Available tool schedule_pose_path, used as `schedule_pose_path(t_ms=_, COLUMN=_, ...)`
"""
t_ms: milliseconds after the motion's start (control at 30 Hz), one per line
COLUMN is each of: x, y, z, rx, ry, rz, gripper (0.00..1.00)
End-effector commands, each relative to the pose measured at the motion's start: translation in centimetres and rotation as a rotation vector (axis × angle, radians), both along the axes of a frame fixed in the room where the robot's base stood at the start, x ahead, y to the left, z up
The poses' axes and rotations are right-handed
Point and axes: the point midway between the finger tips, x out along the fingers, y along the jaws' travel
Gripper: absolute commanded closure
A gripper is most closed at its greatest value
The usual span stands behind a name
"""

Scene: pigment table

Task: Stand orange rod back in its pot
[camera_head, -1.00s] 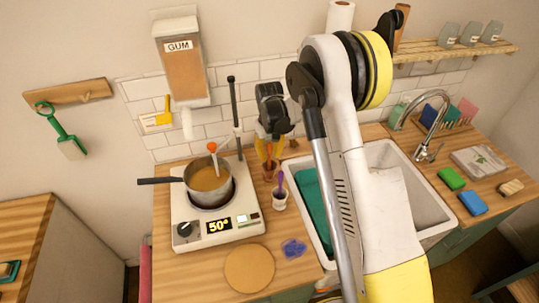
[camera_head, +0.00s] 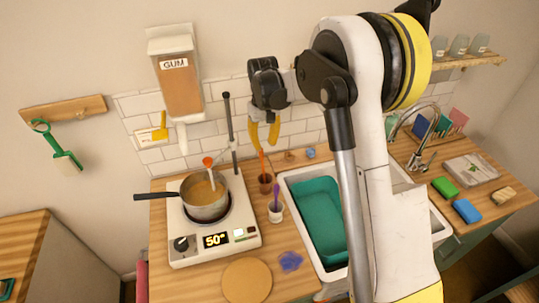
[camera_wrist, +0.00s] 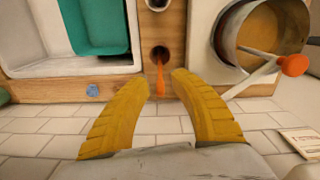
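The orange rod (camera_head: 262,161) stands in the small brown pot (camera_head: 265,183) and leans slightly. In the wrist view the rod (camera_wrist: 160,80) rises out of the dark mouth of the pot (camera_wrist: 160,52). My gripper (camera_head: 265,144) is above the rod, its yellow fingers pointing down. In the wrist view the fingers (camera_wrist: 161,84) are spread with nothing held between them, and the rod shows beyond the gap. The rod's lower end is hidden inside the pot.
A white pot (camera_head: 275,212) with a purple rod stands just in front. A saucepan (camera_head: 205,208) with an orange-knobbed stirrer sits on the hot plate (camera_head: 184,258) to the left. The sink (camera_head: 290,178) is to the right. A dark vertical post (camera_head: 230,130) stands left of my gripper.

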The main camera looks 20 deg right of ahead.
Motion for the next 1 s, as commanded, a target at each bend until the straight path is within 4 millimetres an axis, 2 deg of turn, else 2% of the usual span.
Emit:
schedule_pose_path(t_ms=167, x=-2.5, y=0.0, z=4.3, rx=0.001, ry=-0.058, rz=-0.014, gripper=0.73)
schedule_pose_path(t_ms=300, x=-7.0, y=0.0, z=9.5, rx=0.004, ry=-0.155, rz=-0.039, gripper=0.73)
schedule_pose_path(t_ms=400, x=-10.7, y=0.0, z=12.3, rx=0.008, ry=-0.231, rz=-0.057, gripper=0.73)
schedule_pose_path(t_ms=500, x=-14.8, y=0.0, z=14.3, rx=0.014, ry=-0.305, rz=-0.076, gripper=0.73)
schedule_pose_path(t_ms=633, x=-20.0, y=0.0, z=15.5, rx=0.023, ry=-0.402, rz=-0.101, gripper=0.73)
schedule_pose_path(t_ms=800, x=-25.7, y=-0.1, z=15.0, rx=0.038, ry=-0.517, rz=-0.128, gripper=0.73)
schedule_pose_path(t_ms=900, x=-27.9, y=-0.1, z=14.2, rx=0.045, ry=-0.567, rz=-0.139, gripper=0.73)
schedule_pose_path(t_ms=1000, x=-29.1, y=0.0, z=13.6, rx=0.049, ry=-0.597, rz=-0.146, gripper=0.73)
